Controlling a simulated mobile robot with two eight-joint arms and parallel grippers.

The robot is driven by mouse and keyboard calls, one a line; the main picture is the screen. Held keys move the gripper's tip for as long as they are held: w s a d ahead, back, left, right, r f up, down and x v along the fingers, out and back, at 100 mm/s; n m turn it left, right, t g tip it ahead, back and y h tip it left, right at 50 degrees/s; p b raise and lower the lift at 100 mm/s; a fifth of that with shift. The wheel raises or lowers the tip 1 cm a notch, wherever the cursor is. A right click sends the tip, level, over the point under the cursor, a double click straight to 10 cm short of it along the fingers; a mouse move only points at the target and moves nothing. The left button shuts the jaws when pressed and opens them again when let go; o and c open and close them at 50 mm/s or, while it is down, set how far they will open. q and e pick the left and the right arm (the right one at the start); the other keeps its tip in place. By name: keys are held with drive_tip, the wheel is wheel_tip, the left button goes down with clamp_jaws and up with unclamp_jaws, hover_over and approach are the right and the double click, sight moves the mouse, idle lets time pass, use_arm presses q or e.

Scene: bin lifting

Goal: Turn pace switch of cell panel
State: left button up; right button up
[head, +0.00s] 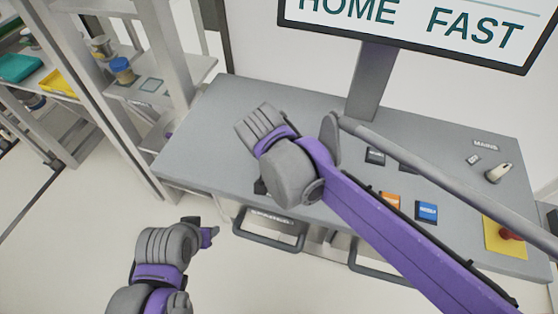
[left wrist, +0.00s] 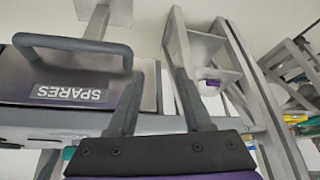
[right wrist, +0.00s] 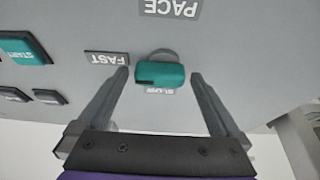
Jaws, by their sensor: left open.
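The pace switch (right wrist: 160,73) is a teal bar-shaped knob on the grey cell panel (right wrist: 235,35), in the right wrist view. The upside-down PACE label (right wrist: 171,8) is above it, the FAST label (right wrist: 107,58) to its left. The SLOW label (right wrist: 160,91) is partly hidden below it. My right gripper (right wrist: 160,80) is open, its fingers on either side of the knob with gaps. In the head view my right arm hides the knob. My left gripper (head: 207,232) is open and empty in front of the panel desk; it also shows in the left wrist view (left wrist: 157,85).
A screen (head: 420,28) reading HOME and FAST stands behind the desk. A MAINS lever (head: 497,172), a blue button (head: 427,211) and a red button (head: 509,234) sit on the right. The SPARES drawer handle (head: 268,230) juts from the desk front. Shelves (head: 165,75) stand left.

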use_arm(q)
drive_tip(key=shift+w+r+p, duration=0.15)
drive_tip(key=shift+r+p, duration=0.15)
drive_tip(key=shift+r, duration=0.1)
use_arm(e)
drive_tip(key=v, duration=1)
drive_tip(key=shift+s+r, duration=0.15)
drive_tip(key=shift+r, duration=0.2)
drive_tip(key=shift+f, duration=0.1)
